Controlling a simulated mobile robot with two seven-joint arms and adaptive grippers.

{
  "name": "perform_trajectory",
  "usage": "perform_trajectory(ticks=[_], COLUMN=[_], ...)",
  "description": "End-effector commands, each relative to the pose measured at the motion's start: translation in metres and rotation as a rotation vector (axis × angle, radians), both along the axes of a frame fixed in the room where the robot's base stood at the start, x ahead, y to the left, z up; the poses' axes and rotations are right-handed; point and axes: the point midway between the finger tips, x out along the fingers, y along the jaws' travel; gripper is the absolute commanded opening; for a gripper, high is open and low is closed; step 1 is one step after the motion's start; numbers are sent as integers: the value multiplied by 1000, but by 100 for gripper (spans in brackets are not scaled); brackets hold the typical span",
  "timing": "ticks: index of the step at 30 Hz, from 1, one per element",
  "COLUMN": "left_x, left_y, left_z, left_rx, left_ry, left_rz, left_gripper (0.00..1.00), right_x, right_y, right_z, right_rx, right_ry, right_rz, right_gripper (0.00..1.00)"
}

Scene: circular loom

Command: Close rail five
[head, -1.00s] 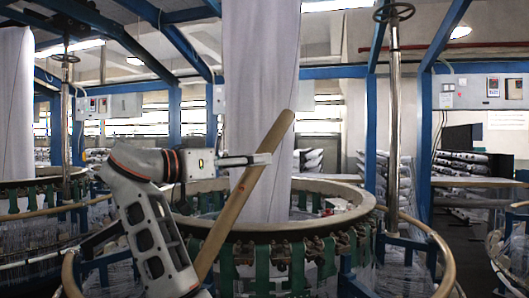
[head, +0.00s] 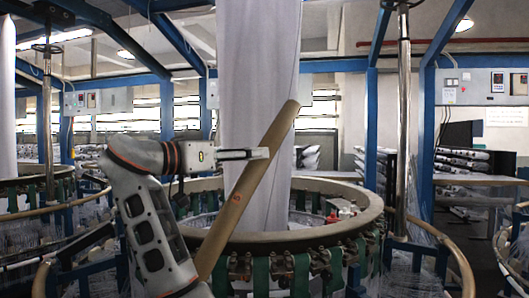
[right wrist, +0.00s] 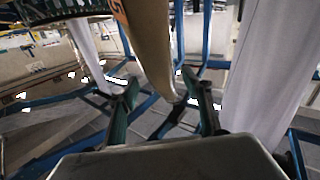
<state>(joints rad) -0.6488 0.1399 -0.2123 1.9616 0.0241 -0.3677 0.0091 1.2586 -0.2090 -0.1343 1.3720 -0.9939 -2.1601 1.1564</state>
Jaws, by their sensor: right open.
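A tan curved rail (head: 238,196) with a small red mark stands raised and tilted in front of the loom. Its upper end leans right, and its lower end is hidden behind my right arm in the head view. My right gripper (head: 262,153) is open, its fingers overlapping the rail's upper part in the head view. In the right wrist view, the rail (right wrist: 150,45) bears an orange mark, and its end hangs in the gap between the open fingers (right wrist: 165,97). I cannot tell whether they touch. My left gripper is out of view.
The loom's wide tan ring (head: 330,232) lies behind the rail, with a tall white fabric tube (head: 258,70) rising from it. A metal post (head: 403,130) stands at right. Another lower tan rail (head: 450,245) curves at the right front. Another loom (head: 35,190) stands left.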

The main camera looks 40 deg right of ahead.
Motion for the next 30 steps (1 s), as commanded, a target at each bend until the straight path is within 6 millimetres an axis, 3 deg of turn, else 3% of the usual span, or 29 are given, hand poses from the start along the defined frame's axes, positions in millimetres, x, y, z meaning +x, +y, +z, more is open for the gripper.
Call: perform_trajectory(ticks=[9, 21, 22, 27, 30], left_x=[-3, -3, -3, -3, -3], left_y=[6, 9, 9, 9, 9], left_z=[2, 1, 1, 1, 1], left_rx=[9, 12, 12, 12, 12], left_ry=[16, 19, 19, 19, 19], left_rz=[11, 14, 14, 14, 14], left_gripper=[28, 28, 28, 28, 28], right_x=[0, 0, 0, 0, 0], right_y=[-46, -55, -55, -55, -55], right_z=[1, 0, 0, 0, 0], right_rx=[-1, -1, -1, -1, -1], right_ry=[0, 2, 2, 1, 1], right_rz=[-3, 0, 0, 0, 0], right_gripper=[49, 49, 47, 3, 0])
